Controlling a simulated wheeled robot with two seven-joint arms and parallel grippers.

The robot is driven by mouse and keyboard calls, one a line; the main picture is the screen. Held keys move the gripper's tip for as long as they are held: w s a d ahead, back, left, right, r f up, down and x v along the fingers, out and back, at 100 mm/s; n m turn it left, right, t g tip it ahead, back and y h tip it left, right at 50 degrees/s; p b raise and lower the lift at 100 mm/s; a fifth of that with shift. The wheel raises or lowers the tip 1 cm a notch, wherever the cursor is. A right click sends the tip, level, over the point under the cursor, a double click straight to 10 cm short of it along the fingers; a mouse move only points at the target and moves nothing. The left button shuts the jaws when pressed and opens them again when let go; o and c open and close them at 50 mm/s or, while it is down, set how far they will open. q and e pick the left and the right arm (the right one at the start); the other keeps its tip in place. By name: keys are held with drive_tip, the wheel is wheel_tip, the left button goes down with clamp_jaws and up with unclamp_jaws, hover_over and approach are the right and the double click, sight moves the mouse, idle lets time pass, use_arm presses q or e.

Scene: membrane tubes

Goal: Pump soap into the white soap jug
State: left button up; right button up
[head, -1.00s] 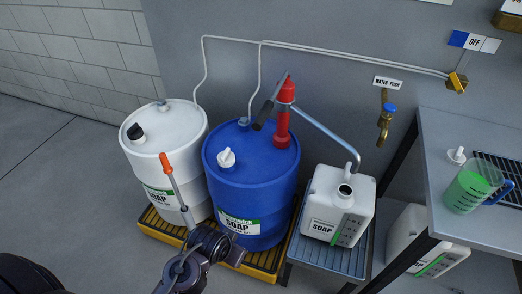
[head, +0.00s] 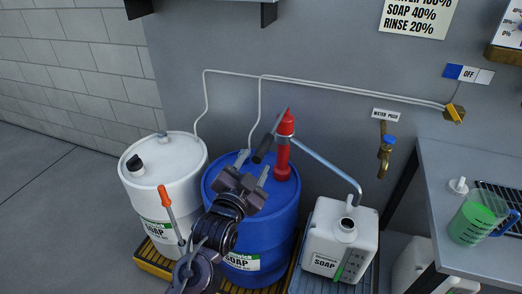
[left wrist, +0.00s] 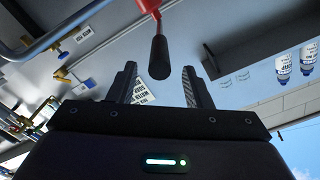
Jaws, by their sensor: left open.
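The white soap jug (head: 335,247) stands upright on a low stand right of the blue drum (head: 275,212). Its open black mouth (head: 347,224) is under the end of the pump's metal spout (head: 330,168). The red hand pump (head: 284,148) rises from the blue drum; its lever has a black grip (head: 264,147). My left gripper (head: 252,174) is open over the drum, just below the grip. In the left wrist view the black grip (left wrist: 159,60) hangs ahead, in line with the gap between the open fingers (left wrist: 158,88), apart from them. My right gripper is not in view.
A white soap drum (head: 160,185) with an orange-handled lever (head: 166,197) stands at left. A brass tap (head: 385,155) is on the wall. A grey table (head: 450,165) at right bears a green-filled measuring jug (head: 477,219). Drums sit on a yellow pallet (head: 157,256).

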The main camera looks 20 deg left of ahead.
sight(261, 151)
use_arm(q)
drive_tip(key=w+p, duration=0.1)
drive_tip(key=w, duration=0.5)
drive_tip(key=shift+d, duration=0.1)
clamp_jaws()
